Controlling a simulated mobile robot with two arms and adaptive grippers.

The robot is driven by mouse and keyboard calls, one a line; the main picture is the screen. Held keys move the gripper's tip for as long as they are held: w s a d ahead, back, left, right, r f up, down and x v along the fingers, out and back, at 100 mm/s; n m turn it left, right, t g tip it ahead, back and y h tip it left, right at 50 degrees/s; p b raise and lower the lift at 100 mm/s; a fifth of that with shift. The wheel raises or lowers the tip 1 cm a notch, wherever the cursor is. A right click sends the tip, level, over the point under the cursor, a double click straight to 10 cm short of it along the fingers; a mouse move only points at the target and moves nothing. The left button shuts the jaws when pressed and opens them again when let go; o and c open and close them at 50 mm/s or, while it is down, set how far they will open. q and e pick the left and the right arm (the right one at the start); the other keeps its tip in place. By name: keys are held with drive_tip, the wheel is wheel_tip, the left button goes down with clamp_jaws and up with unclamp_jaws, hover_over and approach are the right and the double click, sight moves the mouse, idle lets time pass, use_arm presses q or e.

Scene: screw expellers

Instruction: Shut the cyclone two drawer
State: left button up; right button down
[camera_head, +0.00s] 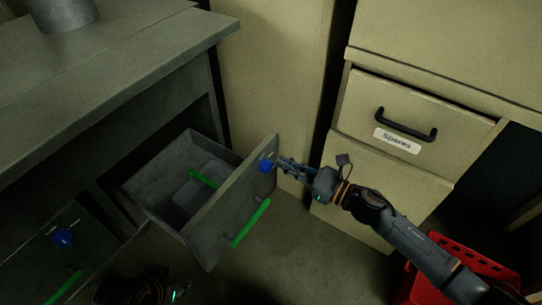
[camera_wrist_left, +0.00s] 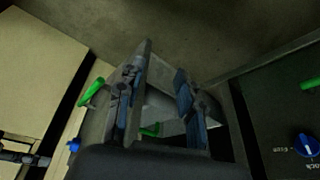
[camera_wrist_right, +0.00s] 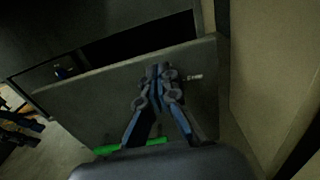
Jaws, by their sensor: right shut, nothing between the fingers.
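A grey drawer stands pulled out of the dark cabinet, its front panel (camera_head: 222,215) bearing a blue knob (camera_head: 265,167) and a green handle (camera_head: 250,223). Its label is too small to read. My right gripper (camera_head: 281,163) is shut and empty at the panel's outer face, close beside the blue knob; contact is unclear. In the right wrist view the shut fingertips (camera_wrist_right: 160,72) overlap the panel (camera_wrist_right: 90,108) near its top edge, above the green handle (camera_wrist_right: 130,147). My left gripper (camera_wrist_left: 157,85) is open; in the head view it is low, near the bottom edge.
A second, shut front with a blue knob (camera_head: 62,237) and green handle (camera_head: 64,288) is at lower left. A beige cabinet with a drawer labelled "Spares" (camera_head: 398,140) stands at right, with a red crate (camera_head: 470,262) below. Floor shows between the cabinets.

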sight(261, 152)
drive_tip(key=x, duration=0.4)
use_arm(q)
drive_tip(key=shift+w+d+r+t, duration=0.1)
drive_tip(key=shift+w+d+t, duration=0.15)
drive_tip(key=shift+w, duration=0.4)
use_arm(e)
drive_tip(key=shift+w+a, duration=0.3)
drive_tip(key=shift+a, duration=0.15)
